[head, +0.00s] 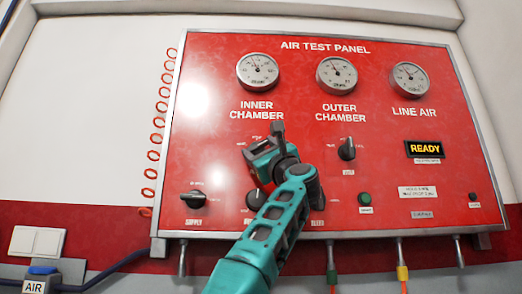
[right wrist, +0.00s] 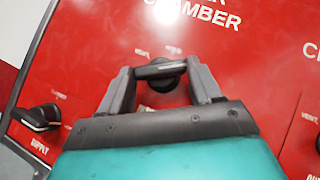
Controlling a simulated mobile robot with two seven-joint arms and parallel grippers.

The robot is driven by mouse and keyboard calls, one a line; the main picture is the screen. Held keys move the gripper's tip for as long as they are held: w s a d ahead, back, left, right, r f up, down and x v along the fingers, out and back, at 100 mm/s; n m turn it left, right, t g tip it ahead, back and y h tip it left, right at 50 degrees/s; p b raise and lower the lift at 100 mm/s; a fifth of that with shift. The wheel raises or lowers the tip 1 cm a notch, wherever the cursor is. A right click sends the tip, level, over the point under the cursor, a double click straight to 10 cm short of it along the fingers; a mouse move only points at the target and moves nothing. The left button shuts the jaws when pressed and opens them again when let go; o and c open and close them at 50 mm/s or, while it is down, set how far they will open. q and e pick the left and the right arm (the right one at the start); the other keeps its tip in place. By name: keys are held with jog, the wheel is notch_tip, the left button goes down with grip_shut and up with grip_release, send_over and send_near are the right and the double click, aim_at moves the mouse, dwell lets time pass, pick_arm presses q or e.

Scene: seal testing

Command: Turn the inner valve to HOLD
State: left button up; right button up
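The inner valve shows in the right wrist view as a dark knob (right wrist: 160,68) on the red panel, below the word CHAMBER. Its bar lies nearly level across the picture, with small labels above it that are too blurred to read surely. My right gripper (right wrist: 161,73) has its fingers wide apart, one at each end of the bar. I cannot tell whether they touch it. In the head view my right gripper (head: 265,143) is at the panel below INNER CHAMBER and hides the inner valve. My left gripper is not in view.
The red air test panel (head: 225,75) carries a supply knob (head: 193,199), an outer knob (head: 347,149) and a lower dark knob (head: 255,200) close to my right arm. Gauges line the top. A display (head: 425,149) reads READY. A red coiled hose (head: 157,122) hangs at the left edge.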

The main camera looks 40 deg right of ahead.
jog(key=c, duration=0.5)
jog(key=shift+n+y, duration=0.4)
jog(key=shift+y, duration=0.1)
jog(key=n+y, duration=0.2)
jog(key=shift+s+d+r+n+g, duration=0.2)
jog(key=shift+n+g, duration=0.1)
jog(key=shift+n, duration=0.1)
jog(key=n+g+y, duration=0.1)
jog(key=n+y, duration=0.1)
jog(key=n, duration=0.1)
jog(key=shift+d+r+n+y, duration=0.1)
jog(key=shift+n+y, duration=0.2)
jog(key=shift+y, duration=0.1)
jog(key=n+g, duration=0.1)
jog(key=n+g+y, duration=0.1)
jog(key=n, duration=0.1)
jog(key=n+g, duration=0.1)
jog(key=shift+s+r+y, duration=0.15)
jog(key=shift+r+y, duration=0.1)
jog(key=shift+y, duration=0.15)
jog(key=shift+r+n+g, duration=0.15)
jog(key=shift+n+g, duration=0.85)
jog(key=shift+n, duration=0.1)
